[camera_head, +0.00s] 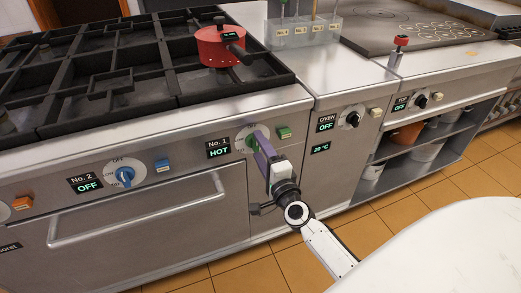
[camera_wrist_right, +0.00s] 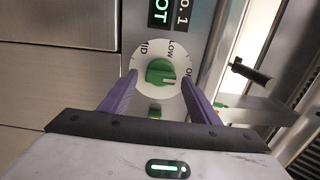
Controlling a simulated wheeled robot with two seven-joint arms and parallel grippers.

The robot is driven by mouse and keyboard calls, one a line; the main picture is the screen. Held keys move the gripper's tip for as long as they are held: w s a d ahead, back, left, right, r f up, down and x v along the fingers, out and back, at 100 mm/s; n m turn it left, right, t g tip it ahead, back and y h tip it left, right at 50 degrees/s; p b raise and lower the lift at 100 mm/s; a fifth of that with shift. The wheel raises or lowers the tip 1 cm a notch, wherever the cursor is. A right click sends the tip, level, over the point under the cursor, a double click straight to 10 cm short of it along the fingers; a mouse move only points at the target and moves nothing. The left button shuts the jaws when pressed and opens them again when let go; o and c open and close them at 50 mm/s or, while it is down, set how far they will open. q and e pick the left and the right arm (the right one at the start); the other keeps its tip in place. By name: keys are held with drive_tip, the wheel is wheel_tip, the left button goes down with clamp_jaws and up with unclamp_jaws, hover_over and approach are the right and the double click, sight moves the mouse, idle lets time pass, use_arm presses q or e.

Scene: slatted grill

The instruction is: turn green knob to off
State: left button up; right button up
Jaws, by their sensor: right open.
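The green knob (camera_wrist_right: 158,71) sits on a round white dial marked MID, LOW and an O-word, partly covered at the right. A pale mark shows on the knob's face. In the head view the knob (camera_head: 250,141) is mostly hidden by my right gripper (camera_head: 262,144). My left gripper is not in view.
A green button (camera_head: 284,132) is right of the dial. The blue No. 2 knob (camera_head: 125,176), display OFF, and an oven handle (camera_head: 137,209) lie to the left. The black OVEN knob (camera_head: 352,119) is to the right. A red pot (camera_head: 217,47) stands on the grates above.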

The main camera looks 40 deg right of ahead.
drive_tip(key=v, duration=1)
drive_tip(key=shift+s, duration=0.2)
